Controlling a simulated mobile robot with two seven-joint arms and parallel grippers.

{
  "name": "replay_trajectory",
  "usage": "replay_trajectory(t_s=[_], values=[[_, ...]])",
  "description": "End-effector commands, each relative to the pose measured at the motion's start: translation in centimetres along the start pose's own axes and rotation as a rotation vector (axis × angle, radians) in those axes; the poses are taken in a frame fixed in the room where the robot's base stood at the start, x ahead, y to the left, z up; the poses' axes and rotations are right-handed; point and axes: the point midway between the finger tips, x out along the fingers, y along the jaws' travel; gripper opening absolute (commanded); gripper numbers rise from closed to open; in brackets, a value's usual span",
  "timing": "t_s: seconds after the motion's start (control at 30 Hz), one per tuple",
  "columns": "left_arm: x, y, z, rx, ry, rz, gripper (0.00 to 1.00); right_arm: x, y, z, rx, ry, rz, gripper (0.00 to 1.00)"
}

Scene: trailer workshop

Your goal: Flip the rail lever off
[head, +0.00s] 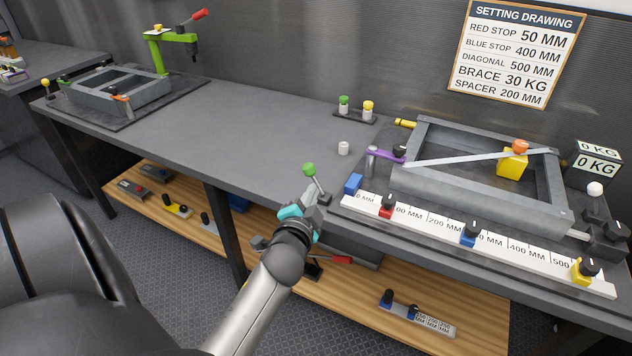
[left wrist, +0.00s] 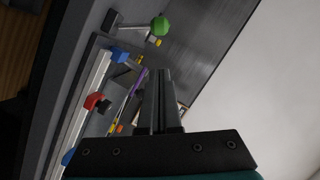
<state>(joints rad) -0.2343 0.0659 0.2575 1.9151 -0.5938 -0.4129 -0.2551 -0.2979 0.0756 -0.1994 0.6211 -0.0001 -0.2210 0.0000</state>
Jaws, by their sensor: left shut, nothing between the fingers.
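The rail lever has a green ball knob (head: 309,169) on a thin metal stem that tilts up and to the left from a dark base at the left end of the white rail (head: 425,228). My left gripper (head: 313,191) is shut and empty, close to the lever at the bench's front edge. In the head view its fingertips overlap the area just below the knob, and I cannot tell whether they touch the stem. In the left wrist view the green knob (left wrist: 160,27) shows beyond the shut fingers (left wrist: 159,76), with visible space between. My right gripper is not in view.
The rail carries a red stop (head: 387,207), a blue stop (head: 468,235) and a yellow stop (head: 583,271). A blue block (head: 353,184) sits at its left end. A grey frame (head: 490,193) lies behind it.

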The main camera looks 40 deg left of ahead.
Motion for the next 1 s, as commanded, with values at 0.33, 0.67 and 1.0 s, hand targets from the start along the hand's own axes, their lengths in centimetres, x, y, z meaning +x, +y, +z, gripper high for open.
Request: replay_trajectory(t_s=[0.33,0.67,1.0], values=[[-2.5,0.0,0.0,-0.001,0.000,-0.001,0.00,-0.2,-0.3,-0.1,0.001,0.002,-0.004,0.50],[-2.5,0.0,0.0,0.000,0.000,-0.001,0.00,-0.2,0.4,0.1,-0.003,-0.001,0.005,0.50],[-2.3,2.0,0.7,-0.012,-0.010,0.040,0.00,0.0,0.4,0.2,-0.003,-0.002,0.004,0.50]])
